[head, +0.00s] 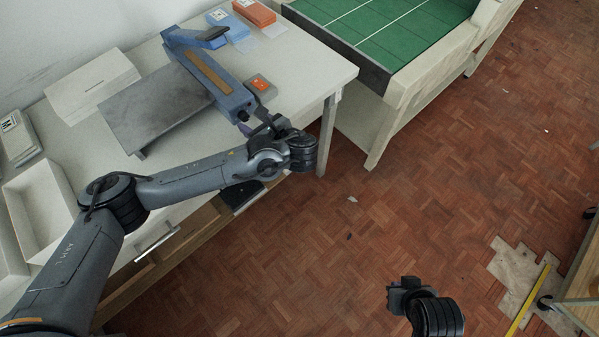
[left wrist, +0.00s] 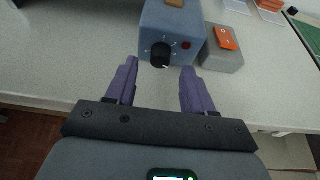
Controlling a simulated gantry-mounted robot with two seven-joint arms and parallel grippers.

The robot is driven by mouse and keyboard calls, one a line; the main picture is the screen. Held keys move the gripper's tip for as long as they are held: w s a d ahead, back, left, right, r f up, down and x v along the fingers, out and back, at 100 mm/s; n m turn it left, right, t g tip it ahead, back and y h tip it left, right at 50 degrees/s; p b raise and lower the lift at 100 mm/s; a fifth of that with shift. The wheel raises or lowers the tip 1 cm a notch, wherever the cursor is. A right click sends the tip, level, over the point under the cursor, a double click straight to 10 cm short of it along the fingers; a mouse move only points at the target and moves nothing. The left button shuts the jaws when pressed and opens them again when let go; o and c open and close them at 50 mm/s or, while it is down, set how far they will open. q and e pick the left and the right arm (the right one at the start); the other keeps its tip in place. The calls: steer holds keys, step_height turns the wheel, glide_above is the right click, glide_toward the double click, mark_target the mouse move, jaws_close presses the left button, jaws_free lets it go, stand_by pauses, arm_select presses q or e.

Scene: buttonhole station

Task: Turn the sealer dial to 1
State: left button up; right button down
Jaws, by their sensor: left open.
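The blue sealer (head: 222,92) lies on the white table with its end toward me; this end also shows in the left wrist view (left wrist: 178,20). Its black dial (left wrist: 160,54) is on that end, with small white marks around it and a red button to the right. The dial's number setting is too small to read. My left gripper (left wrist: 160,70) is open, with its purple fingers either side of the dial and apart from it. In the head view, my left gripper (head: 246,126) is at the sealer's near end. My right gripper (head: 400,292) hangs over the floor; its fingers are not clear.
A grey box with an orange top (head: 260,86) stands right beside the sealer's dial end. A grey plate (head: 150,105) lies left of the sealer. A green-topped table (head: 375,30) is at the right.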

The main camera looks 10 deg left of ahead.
arm_select(q)
steer(key=s+d+r+n+g+h+p, duration=0.2)
steer(key=s+d+r+h+p, duration=0.3)
steer(key=s+d+p, duration=1)
steer(key=s+r+n+g+h+p, duration=0.1)
steer(key=s+r+n+h+p, duration=0.1)
steer(key=s+r+n+p, duration=0.1)
steer(key=s+r+n+g+h+p, duration=0.1)
steer(key=s+r+n+h+p, duration=0.1)
steer(key=r+p, duration=0.6)
steer(key=shift+s+d+n+h+p, duration=0.25)
steer(key=shift+s+n+h+p, duration=0.2)
steer(key=shift+n+p, duration=0.8)
